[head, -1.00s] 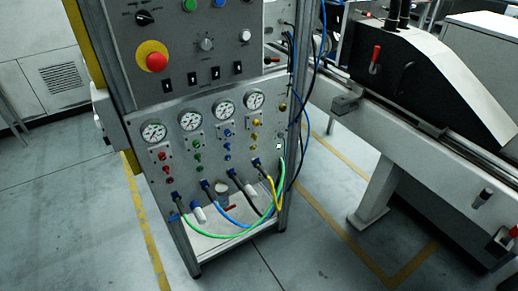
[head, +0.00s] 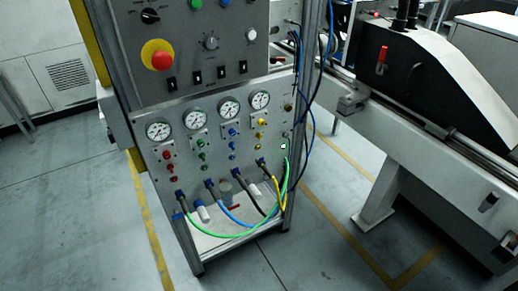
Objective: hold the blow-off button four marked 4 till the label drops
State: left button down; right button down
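The pneumatic panel (head: 215,172) stands upright in its frame, with several round gauges in a row. Under each gauge is a column of small coloured fittings: red (head: 167,155), green (head: 200,142), blue (head: 233,132) and yellow (head: 262,121) from left to right. The yellow column is under the rightmost gauge (head: 260,99). Any number 4 is too small to read, so I cannot tell which fitting is button four. No label can be made out. Neither of my grippers is in view, and nothing covers the coloured fittings.
Green (head: 222,236), blue (head: 235,221), black and yellow (head: 281,203) hoses loop below the panel. A red emergency button (head: 162,61) and switches sit above. A conveyor machine with a black cover (head: 425,75) stands at right. The floor in front is clear.

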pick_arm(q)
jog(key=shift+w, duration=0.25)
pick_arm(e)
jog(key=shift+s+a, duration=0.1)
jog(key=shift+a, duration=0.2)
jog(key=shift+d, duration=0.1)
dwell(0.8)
